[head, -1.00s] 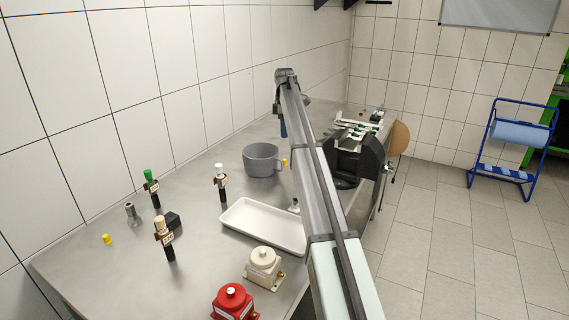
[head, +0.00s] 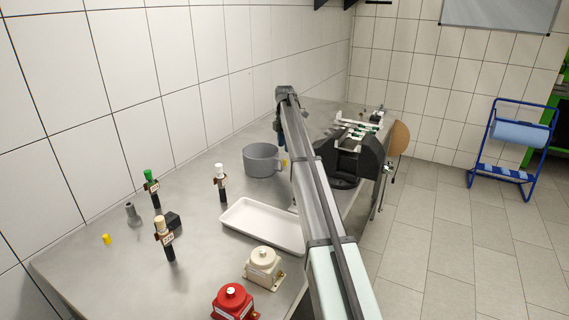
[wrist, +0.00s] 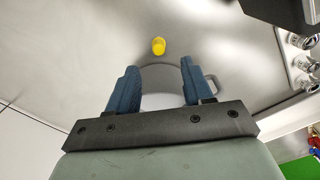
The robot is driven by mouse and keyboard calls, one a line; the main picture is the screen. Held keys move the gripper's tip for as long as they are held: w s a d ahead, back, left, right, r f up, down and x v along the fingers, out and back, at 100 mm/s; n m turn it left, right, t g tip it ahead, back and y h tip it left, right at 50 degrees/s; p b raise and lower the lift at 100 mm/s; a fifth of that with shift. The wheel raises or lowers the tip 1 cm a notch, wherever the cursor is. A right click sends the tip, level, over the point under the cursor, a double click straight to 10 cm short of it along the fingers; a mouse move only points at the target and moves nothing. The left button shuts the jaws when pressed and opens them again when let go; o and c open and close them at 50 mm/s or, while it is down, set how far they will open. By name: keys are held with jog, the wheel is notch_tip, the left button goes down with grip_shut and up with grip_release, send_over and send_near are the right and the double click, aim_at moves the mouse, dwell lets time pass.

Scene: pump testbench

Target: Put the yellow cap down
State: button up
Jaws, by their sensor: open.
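A yellow cap (head: 285,162) sits on the metal bench just right of the grey mug (head: 261,159) in the head view. In the wrist view, a yellow cap (wrist: 158,46) stands on the bench, apart from and beyond my fingertips. My gripper (wrist: 157,75) is open, its two blue fingers apart with nothing between them. The grey mug shows behind and between the fingers in the wrist view. In the head view my gripper (head: 281,142) is mostly hidden by my arm. Another yellow cap (head: 107,239) lies at the bench's left.
A white tray (head: 232,222) lies in front of the mug. Cream (head: 263,267) and red (head: 232,303) housings stand at the front. Several labelled black parts, such as the green-topped one (head: 152,188), stand at left. A black fixture (head: 350,158) is right of my arm.

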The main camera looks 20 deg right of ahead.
aim_at(285, 162)
jog(key=shift+w+d+f, duration=0.1)
jog(key=shift+d+f, duration=0.05)
jog(key=shift+f, duration=1.7)
jog(key=shift+w+d+f, duration=0.1)
jog(key=shift+d+f, duration=0.05)
jog(key=shift+f, duration=1.7)
jog(key=shift+c, duration=0.2)
grip_shut()
